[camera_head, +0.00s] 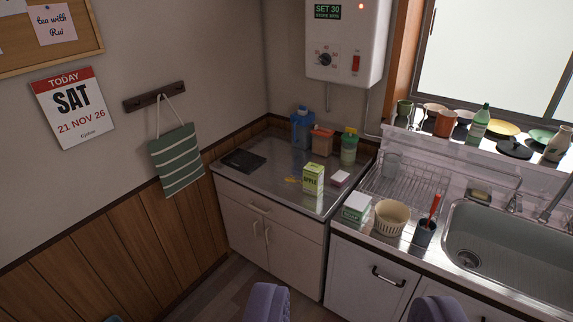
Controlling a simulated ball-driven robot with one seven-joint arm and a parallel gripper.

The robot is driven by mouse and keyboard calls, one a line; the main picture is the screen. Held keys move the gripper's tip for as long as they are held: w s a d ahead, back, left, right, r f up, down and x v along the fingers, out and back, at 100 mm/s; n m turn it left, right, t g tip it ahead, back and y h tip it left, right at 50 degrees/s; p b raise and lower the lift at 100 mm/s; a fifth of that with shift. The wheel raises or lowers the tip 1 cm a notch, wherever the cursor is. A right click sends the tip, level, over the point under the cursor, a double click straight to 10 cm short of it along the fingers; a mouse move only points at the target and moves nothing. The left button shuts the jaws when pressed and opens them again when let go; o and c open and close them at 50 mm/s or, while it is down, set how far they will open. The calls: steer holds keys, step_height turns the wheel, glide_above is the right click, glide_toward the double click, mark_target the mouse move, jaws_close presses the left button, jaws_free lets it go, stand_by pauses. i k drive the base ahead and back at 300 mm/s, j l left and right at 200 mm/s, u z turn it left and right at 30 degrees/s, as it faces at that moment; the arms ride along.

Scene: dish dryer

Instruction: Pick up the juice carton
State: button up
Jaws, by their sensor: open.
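The juice carton (313,179) is a small yellow-green and white box marked "APPLE". It stands upright near the front right of the steel counter top (262,182) in the corner. My gripper (352,308) shows at the bottom edge as two purple fingertips set wide apart. It is open with nothing between the fingers. It is well short of the carton, apart from it, and lower in the picture.
A dish rack (408,184), cream basket (391,217) and sink (505,245) are to the right.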

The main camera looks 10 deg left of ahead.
mark_target(313, 174)
steer(key=i+j, duration=0.1)
steer(key=i, duration=0.4)
steer(key=i+j+z, duration=0.1)
steer(key=i, duration=0.45)
steer(key=i+j, duration=0.2)
steer(key=i, duration=0.3)
steer(key=i+j+z, duration=0.15)
steer(key=i, duration=0.35)
steer(key=i+j, duration=0.25)
steer(key=i, duration=0.25)
steer(key=i+j+z, duration=0.1)
steer(key=i, duration=0.4)
steer(key=j, duration=0.1)
